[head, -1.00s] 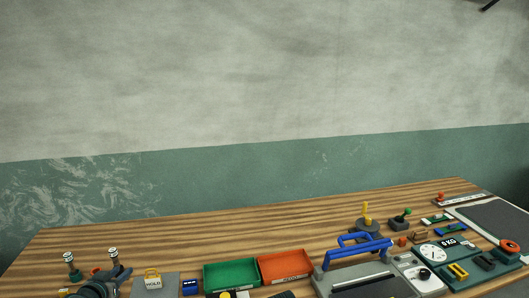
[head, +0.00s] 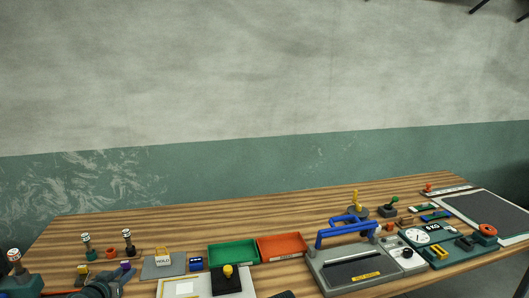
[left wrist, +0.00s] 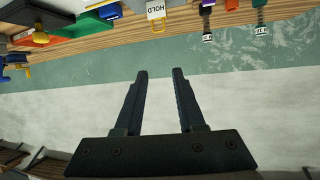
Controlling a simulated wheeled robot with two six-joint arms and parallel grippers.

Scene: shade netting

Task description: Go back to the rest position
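My left gripper (head: 116,281) is low at the left of the head view, in front of the table's left part. In the left wrist view its two dark fingers (left wrist: 160,73) stand apart with nothing between them. Only wall shows behind the gap.
The wooden table (head: 200,226) holds a green tray (head: 233,253), an orange tray (head: 282,246), a grey machine with a blue handle (head: 345,232), a dial scale (head: 418,237), a HOLD tag (head: 163,258) and white-capped handles (head: 127,238). Bare wood lies along the back.

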